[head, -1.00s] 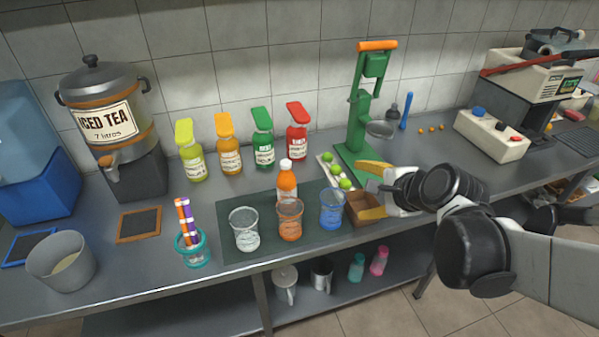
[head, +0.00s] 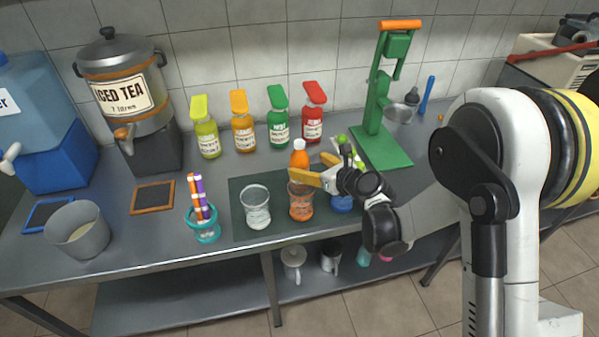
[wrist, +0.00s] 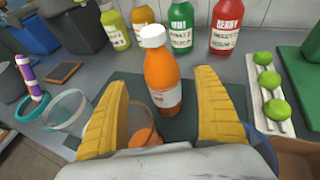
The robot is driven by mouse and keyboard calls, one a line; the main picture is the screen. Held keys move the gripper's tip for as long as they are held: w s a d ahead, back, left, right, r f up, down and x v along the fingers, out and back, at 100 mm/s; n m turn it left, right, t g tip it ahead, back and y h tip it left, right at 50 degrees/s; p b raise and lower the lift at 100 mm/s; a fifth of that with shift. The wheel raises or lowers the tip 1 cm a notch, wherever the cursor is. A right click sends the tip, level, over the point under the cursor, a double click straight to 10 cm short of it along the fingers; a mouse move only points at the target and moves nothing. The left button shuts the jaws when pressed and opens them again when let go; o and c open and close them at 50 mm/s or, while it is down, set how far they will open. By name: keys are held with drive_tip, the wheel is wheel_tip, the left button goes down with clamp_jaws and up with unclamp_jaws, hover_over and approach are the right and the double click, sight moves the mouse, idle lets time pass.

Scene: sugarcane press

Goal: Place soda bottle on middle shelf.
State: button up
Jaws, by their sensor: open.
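The soda bottle (head: 299,154), orange with a white cap, stands upright on the dark mat on the counter, behind a cup of orange drink. In the wrist view the bottle (wrist: 161,78) shows between the two yellow fingers, just beyond them. My gripper (head: 314,169) is open and empty in front of the bottle, with a gap on each side of it. The bottle's lower part is partly hidden by the cup and my fingers in the head view. A shelf (head: 190,292) runs under the counter; I cannot tell whether it is the middle one.
Clear, orange and blue cups (head: 256,206) stand at the mat's front, close to my gripper. Several syrup bottles (head: 243,132) line up behind. A green press (head: 382,110) and limes are at the right. Mugs (head: 293,258) stand on the lower shelf, whose left part is clear.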

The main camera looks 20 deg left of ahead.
sight(299, 161)
drive_tip(key=b+x, duration=0.2)
drive_tip(key=x, duration=0.4)
drive_tip(key=shift+d+f, duration=0.15)
drive_tip(key=shift+f, duration=0.05)
drive_tip(key=shift+r, duration=0.1)
drive_tip(key=c, duration=1.5)
